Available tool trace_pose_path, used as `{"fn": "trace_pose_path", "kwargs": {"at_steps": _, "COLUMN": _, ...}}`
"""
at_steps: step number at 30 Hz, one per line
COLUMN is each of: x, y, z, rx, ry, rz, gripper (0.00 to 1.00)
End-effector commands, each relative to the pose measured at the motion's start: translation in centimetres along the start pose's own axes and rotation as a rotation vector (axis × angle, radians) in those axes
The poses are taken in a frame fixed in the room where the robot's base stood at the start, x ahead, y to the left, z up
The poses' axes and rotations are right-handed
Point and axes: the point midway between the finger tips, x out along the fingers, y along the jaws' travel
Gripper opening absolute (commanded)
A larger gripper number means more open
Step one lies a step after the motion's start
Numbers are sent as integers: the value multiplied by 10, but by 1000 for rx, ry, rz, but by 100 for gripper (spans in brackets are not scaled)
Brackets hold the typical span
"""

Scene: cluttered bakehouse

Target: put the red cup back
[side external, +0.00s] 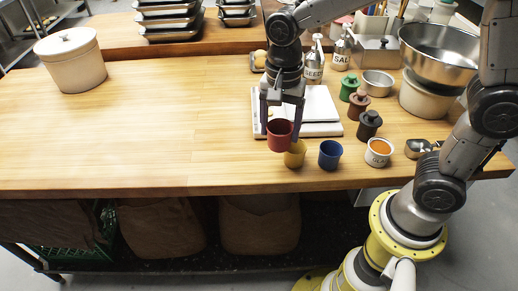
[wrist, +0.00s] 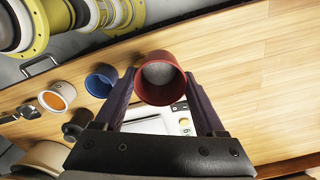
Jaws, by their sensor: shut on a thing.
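The red cup (side external: 279,139) is held between the fingers of my gripper (side external: 281,120), near the front of the table. In the wrist view the red cup (wrist: 160,93) sits between both fingertips, its mouth facing the camera and its inside empty. The yellow cup (side external: 296,158) is just below and right of it in the side view, partly covered by it; whether they touch is unclear. The yellow cup does not show in the wrist view. The blue cup (side external: 330,155) stands to the right, and also shows in the wrist view (wrist: 103,82).
A white scale (side external: 322,128) lies behind the cups. A white cup with orange contents (side external: 378,159) and lidded green, brown and black pots (side external: 369,124) stand to the right, with a steel bowl (side external: 438,55) farther back. The table's left half is clear except a lidded crock (side external: 74,68).

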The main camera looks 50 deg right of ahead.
Motion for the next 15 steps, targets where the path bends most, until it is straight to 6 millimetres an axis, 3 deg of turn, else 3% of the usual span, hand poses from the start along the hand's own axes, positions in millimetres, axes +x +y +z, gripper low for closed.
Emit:
{"fn": "trace_pose_path", "kwargs": {"at_steps": 6, "x": 37, "y": -31, "z": -4, "rx": 0, "ry": 0, "rz": 3, "gripper": 8}}
{"fn": "trace_pose_path", "kwargs": {"at_steps": 15, "x": 58, "y": -48, "z": -7, "rx": 0, "ry": 0, "rz": 1, "gripper": 8}}
